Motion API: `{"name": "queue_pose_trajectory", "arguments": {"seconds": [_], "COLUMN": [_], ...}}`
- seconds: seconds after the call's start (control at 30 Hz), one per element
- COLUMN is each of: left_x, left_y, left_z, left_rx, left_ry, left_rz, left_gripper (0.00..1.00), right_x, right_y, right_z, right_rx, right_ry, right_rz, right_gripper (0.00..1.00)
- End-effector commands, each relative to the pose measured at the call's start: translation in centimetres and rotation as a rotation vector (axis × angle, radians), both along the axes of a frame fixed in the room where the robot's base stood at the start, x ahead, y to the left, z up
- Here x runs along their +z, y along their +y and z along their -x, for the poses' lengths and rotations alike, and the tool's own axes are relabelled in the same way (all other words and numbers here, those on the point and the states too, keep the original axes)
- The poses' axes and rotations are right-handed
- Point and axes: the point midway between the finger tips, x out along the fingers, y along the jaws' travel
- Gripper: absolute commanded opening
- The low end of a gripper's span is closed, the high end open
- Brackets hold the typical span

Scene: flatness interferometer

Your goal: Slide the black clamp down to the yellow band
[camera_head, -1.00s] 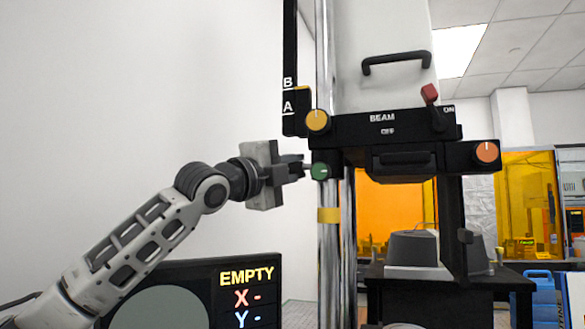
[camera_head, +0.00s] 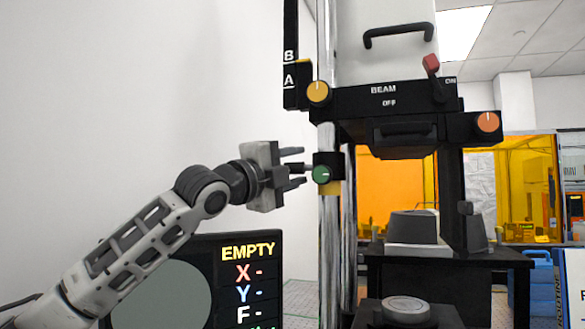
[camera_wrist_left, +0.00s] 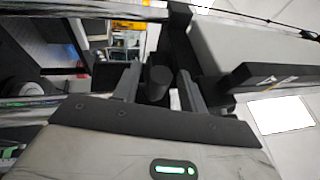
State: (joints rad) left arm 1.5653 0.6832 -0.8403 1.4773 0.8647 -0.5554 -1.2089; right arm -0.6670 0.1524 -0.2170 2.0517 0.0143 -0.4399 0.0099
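The black clamp (camera_head: 334,160) is around the shiny upright column, and its green knob (camera_head: 321,175) faces me. The yellow band (camera_head: 331,188) shows directly below the clamp, which appears to meet or cover its upper part. My left gripper (camera_head: 296,174) is just left of the clamp. Its two fingers are open, also in the left wrist view (camera_wrist_left: 157,90). A dark round handle (camera_wrist_left: 157,82) stands between the fingers in that view, with gaps on both sides. My right gripper is not in view.
Above the clamp are a yellow knob (camera_head: 318,93) and the black beam housing (camera_head: 400,118) with a red-tipped lever (camera_head: 431,65). A display reading EMPTY (camera_head: 248,253) stands below my left arm. A round stage (camera_head: 406,309) is at the lower right. Open space lies left of the column.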

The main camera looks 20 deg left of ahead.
Motion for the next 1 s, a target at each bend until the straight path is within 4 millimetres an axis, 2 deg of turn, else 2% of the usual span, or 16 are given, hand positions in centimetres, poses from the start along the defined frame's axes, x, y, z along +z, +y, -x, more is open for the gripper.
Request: {"name": "queue_pose_trajectory", "arguments": {"seconds": [0.13,0.23,0.37,0.7,0.83,1.0], "left_x": [-0.3,-0.7,-1.5,-3.3,-3.7,-3.9], "left_y": [0.3,0.8,2.0,5.3,6.1,6.5], "left_z": [0.5,1.6,4.0,11.1,12.7,13.9], "left_rx": [0.001,0.001,0.003,0.004,0.003,0.000], "left_ry": [0.000,-0.002,-0.003,-0.001,0.000,0.000], "left_rz": [-0.001,-0.001,-0.002,-0.002,-0.001,-0.001], "left_gripper": [0.42,0.42,0.42,0.42,0.42,0.42], "right_x": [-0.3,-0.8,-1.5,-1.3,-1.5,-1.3], "right_y": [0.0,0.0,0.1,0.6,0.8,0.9], "right_z": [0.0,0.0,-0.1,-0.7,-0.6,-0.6], "right_rx": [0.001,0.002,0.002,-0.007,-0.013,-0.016], "right_ry": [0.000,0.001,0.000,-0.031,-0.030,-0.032], "right_rz": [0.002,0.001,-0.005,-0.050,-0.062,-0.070], "right_gripper": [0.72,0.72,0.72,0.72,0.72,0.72]}}
